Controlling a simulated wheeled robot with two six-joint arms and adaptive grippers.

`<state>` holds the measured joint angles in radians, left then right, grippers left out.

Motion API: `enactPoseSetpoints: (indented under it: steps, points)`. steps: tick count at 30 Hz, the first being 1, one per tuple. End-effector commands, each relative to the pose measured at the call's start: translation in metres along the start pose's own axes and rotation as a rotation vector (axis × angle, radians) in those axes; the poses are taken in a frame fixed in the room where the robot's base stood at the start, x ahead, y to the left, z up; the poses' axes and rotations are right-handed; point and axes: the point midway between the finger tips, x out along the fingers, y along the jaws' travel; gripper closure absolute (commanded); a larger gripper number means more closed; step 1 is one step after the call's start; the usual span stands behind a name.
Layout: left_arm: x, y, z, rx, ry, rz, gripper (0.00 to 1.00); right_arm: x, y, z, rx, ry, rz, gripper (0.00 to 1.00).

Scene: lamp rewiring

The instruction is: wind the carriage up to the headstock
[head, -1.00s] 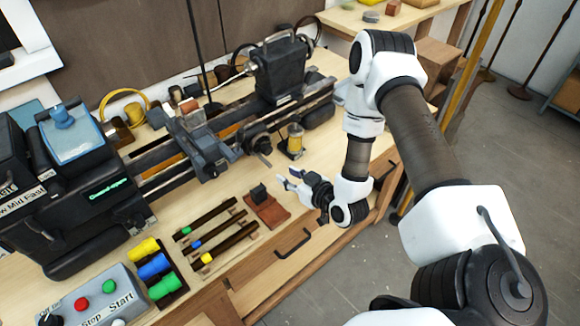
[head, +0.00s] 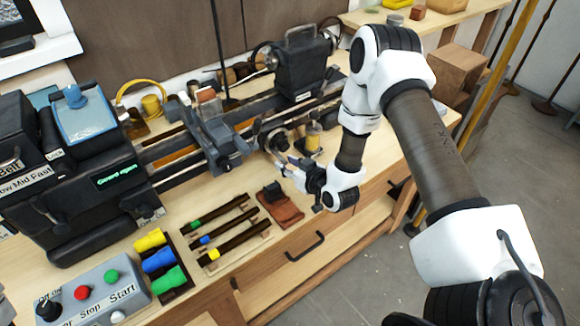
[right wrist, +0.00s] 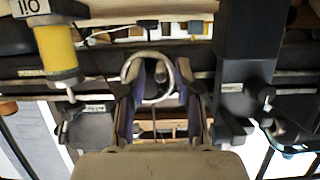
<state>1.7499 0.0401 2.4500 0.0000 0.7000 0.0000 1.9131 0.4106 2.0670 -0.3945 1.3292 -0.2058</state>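The black lathe headstock (head: 75,175), with a blue-topped cover, stands at the left in the head view. The dark grey carriage (head: 217,142) sits on the bed to its right, with a gap of bed between them. A round handwheel (head: 268,134) is on the front, right of the carriage. My right gripper (head: 284,166) is just in front of the handwheel. In the right wrist view its fingers (right wrist: 158,84) are apart, and the pale handwheel ring (right wrist: 125,72) lies at the fingertips. I cannot tell whether they touch. My left gripper is out of view.
A yellow oil can (head: 314,138) stands close right of my right gripper. The tailstock (head: 295,68) is further along the bed. On the bench front are a red-brown pad (head: 283,209), several dark bars (head: 220,228), and a control box (head: 95,293).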

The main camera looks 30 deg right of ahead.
Motion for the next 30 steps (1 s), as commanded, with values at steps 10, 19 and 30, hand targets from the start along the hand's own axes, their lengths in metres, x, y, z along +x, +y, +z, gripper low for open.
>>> enactPoseSetpoints:
  steps: [10, 19, 30]
  points:
    - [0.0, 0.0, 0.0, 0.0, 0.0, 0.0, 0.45, 0.0, 0.0, 0.0, 0.0, 0.0, 0.0, 1.0]
    - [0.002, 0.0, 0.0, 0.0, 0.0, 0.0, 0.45, 0.002, 0.013, 0.006, 0.001, 0.0, 0.002, 1.0]
    - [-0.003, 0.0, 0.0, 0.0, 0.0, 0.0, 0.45, 0.002, 0.029, 0.005, 0.001, 0.002, 0.002, 1.0]
